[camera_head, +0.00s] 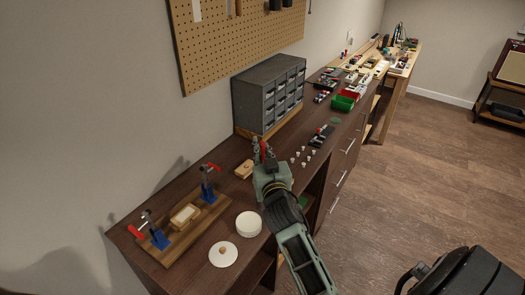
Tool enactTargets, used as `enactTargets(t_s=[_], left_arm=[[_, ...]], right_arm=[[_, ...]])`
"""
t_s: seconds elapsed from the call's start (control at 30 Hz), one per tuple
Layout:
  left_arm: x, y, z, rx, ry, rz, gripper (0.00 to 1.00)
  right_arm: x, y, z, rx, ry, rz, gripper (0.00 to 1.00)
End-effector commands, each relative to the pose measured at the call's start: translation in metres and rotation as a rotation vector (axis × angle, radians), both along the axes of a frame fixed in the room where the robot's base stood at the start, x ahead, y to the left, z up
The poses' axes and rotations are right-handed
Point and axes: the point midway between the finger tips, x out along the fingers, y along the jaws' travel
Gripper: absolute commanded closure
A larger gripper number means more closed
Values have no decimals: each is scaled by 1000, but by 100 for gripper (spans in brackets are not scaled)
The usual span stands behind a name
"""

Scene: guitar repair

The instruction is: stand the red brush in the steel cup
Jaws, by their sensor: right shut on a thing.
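My right gripper (262,152) is over the dark workbench, in front of the grey drawer cabinet. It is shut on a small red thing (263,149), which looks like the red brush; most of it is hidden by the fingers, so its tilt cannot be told. I cannot make out the steel cup in this view; the gripper and arm cover part of the bench. My left gripper is not in view.
A grey drawer cabinet (262,95) stands behind the gripper. A wooden clamp board (190,222) with red-handled clamps, a white round container (249,224) and a white disc (223,254) are nearer. Small white pieces (303,156) and a green bin (343,103) are to the right.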

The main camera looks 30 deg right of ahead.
Motion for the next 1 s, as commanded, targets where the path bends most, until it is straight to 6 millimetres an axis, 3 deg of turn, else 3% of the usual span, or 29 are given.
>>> enactTargets(t_s=[0.2,1.0], left_arm=[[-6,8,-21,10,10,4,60],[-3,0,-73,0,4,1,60]], right_arm=[[0,0,-22,-1,0,0,100],[0,0,-83,2,-1,-1,100]])
